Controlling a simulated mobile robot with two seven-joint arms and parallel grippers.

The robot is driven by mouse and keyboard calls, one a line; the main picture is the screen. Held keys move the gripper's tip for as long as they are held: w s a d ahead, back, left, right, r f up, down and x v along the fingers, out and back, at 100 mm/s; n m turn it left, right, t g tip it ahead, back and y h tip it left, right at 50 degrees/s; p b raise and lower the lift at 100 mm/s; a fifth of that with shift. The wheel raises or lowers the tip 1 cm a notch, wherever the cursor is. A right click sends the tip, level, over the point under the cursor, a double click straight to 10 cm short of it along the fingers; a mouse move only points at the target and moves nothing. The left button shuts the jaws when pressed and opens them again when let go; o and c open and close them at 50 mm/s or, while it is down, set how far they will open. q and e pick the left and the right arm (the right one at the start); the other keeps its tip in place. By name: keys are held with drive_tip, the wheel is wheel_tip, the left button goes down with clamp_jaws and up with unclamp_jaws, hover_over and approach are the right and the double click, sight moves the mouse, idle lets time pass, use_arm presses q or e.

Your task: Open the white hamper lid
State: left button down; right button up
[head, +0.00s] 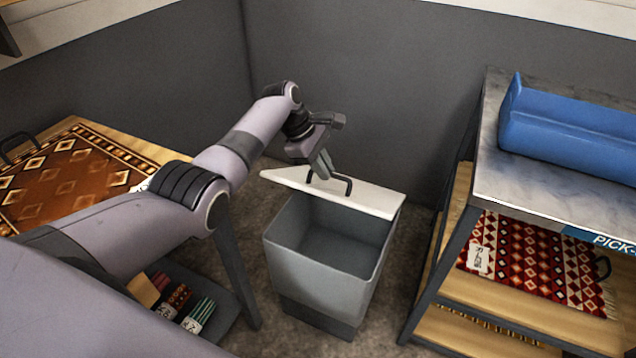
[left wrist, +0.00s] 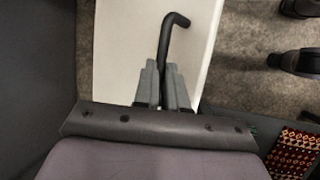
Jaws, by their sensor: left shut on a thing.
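The white hamper lid (head: 375,199) is raised at the back of the grey hamper (head: 322,285), and the hamper's inside shows, looking empty. A dark bent handle (head: 348,186) stands on the lid. My left gripper (head: 322,172) is shut on this handle from above. In the left wrist view the fingers (left wrist: 163,92) close around the handle's dark bar (left wrist: 172,32), with the white lid (left wrist: 112,50) behind them. My right gripper is not in view.
A marble-topped rack (head: 535,195) with a blue trough (head: 570,130) and a patterned rug (head: 525,262) stands at the right. A table with an orange-brown rug (head: 62,180) is at the left. Dark walls stand close behind the hamper.

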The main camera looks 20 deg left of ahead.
use_arm(q)
drive_tip(key=shift+w+d+r+b, duration=0.1)
drive_tip(key=shift+w+r+b, duration=0.1)
drive_tip(key=shift+w+b, duration=0.35)
drive_tip(key=shift+w, duration=0.1)
drive_tip(key=c, duration=1.3)
unclamp_jaws()
drive_tip(key=shift+w+f, duration=0.1)
drive_tip(key=shift+f, duration=0.05)
drive_tip(key=shift+o, duration=0.7)
drive_tip(key=shift+w+f, duration=0.15)
drive_tip(key=shift+p+v, duration=1.5)
drive_tip(key=shift+v, duration=1.8)
drive_tip(key=shift+r, duration=0.45)
